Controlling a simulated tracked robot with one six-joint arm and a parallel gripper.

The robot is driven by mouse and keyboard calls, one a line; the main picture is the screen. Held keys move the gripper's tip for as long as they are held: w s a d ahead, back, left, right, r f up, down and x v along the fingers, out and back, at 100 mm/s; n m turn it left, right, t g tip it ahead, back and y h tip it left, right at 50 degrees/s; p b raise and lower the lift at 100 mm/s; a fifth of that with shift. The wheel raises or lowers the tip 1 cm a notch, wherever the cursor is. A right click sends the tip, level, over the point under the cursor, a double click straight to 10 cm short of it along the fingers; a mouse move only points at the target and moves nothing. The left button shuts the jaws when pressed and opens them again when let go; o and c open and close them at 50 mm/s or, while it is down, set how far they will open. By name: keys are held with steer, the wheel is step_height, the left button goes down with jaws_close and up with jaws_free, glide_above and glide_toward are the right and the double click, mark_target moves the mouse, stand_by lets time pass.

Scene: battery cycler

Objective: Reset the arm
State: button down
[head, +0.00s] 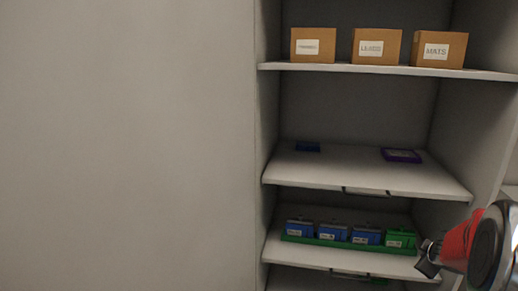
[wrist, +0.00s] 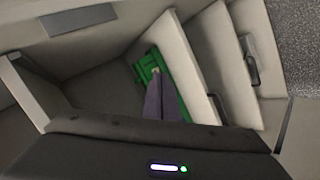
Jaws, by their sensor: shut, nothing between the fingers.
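My gripper (head: 428,262) shows at the lower right of the head view, dark, at the end of a red part of my arm. It is just in front of the shelf with the green tray, near that shelf's right end. In the wrist view my gripper's two grey fingers (wrist: 158,78) lie together, shut, with nothing seen between them. Behind their tips shows a green object (wrist: 146,66) on a pale shelf. The fingers hide part of it, and I cannot tell whether they touch it.
A green tray (head: 310,241) holds several blue units and a green one (head: 401,238). The shelf above (head: 350,172) bears a dark blue item (head: 307,147) and a purple item (head: 402,155). Labelled cardboard boxes (head: 376,46) stand on top. A plain wall (head: 125,140) fills the left.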

steer(key=s+a+r+m+g+h, duration=0.1)
steer(key=s+a+r+m+g, duration=0.2)
steer(key=s+a, duration=0.35)
steer(key=s+a+r+m+g, duration=0.1)
steer(key=s+a+r+m, duration=0.1)
steer(key=s+a+m, duration=0.45)
steer(key=s+a+r+n+y, duration=0.1)
steer(key=s+a+r+y, duration=0.1)
steer(key=s+a, duration=0.3)
steer(key=s+a+r+t+y, duration=0.1)
steer(key=s+a, duration=0.4)
steer(key=a, duration=0.7)
steer(key=s+a+r+n+y, duration=0.1)
steer(key=s+a+r+y, duration=0.2)
steer(key=a, duration=0.6)
steer(key=shift+s+a+n, duration=0.2)
steer(key=shift+s+n, duration=0.15)
steer(key=shift+s, duration=0.8)
